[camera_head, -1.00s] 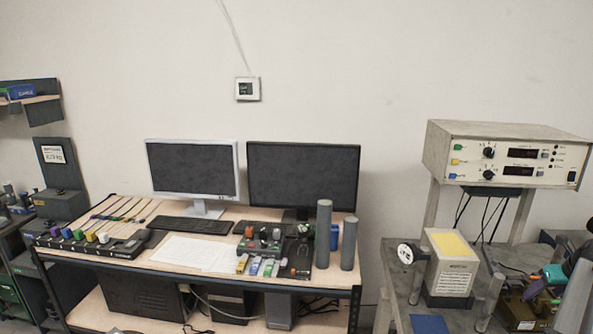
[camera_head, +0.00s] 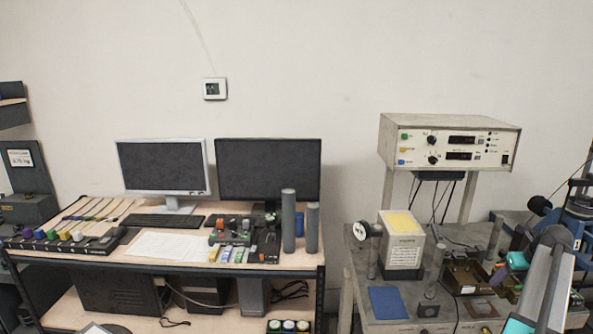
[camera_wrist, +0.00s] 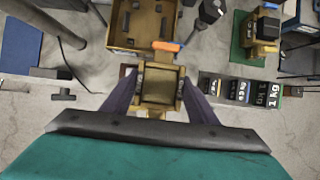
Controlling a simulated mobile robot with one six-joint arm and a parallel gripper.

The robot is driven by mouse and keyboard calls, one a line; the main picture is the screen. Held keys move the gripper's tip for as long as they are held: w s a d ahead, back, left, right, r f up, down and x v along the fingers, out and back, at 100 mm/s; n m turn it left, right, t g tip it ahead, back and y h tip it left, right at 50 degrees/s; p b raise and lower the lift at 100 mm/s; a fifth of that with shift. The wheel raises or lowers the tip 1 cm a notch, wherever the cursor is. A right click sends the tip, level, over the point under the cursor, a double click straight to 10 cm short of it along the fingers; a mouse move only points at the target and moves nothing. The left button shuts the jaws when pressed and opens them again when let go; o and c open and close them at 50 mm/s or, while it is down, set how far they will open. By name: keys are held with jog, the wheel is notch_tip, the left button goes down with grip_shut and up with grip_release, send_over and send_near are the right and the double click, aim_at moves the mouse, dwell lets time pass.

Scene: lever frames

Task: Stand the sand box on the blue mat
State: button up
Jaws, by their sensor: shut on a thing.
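In the wrist view, my gripper (camera_wrist: 160,90) has its two purple fingers on either side of the sand box (camera_wrist: 160,77), a small sand-brown box with an open-looking recessed face. The fingers are closed on it. In the head view, my gripper (camera_head: 500,274) is at the right over the grey table, and the box is hard to make out there. The blue mat (camera_head: 388,303) lies flat and bare at the front left of that table. It also shows at the left edge of the wrist view (camera_wrist: 18,45), well apart from the gripper.
A white box with a yellow top (camera_head: 402,249) stands behind the blue mat, beside a post with a round dial (camera_head: 364,231). A tan tray (camera_wrist: 122,35) lies just beyond the gripper. A green mat (camera_wrist: 239,48) carries a yellow object. Grey posts stand between.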

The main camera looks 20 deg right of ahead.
jog(key=shift+s+r, duration=0.1)
jog(key=shift+s, duration=0.25)
jog(key=w+a+n+g+y, duration=0.25)
jog(key=w+a+n, duration=0.55)
jog(key=a, duration=1.5)
jog(key=w+a+n+g+y, duration=0.1)
jog(key=w+a+n+g, duration=0.25)
jog(key=a+n, duration=1.45)
jog(key=w+a+n+g+y, duration=0.25)
jog(key=w+a, duration=0.45)
jog(key=a, duration=2.2)
notch_tip(320, 180, down, 11)
jog(key=b, duration=1.1)
jog(key=shift+d+n, duration=0.15)
jog(key=shift+n, duration=0.3)
jog(key=shift+r, duration=0.1)
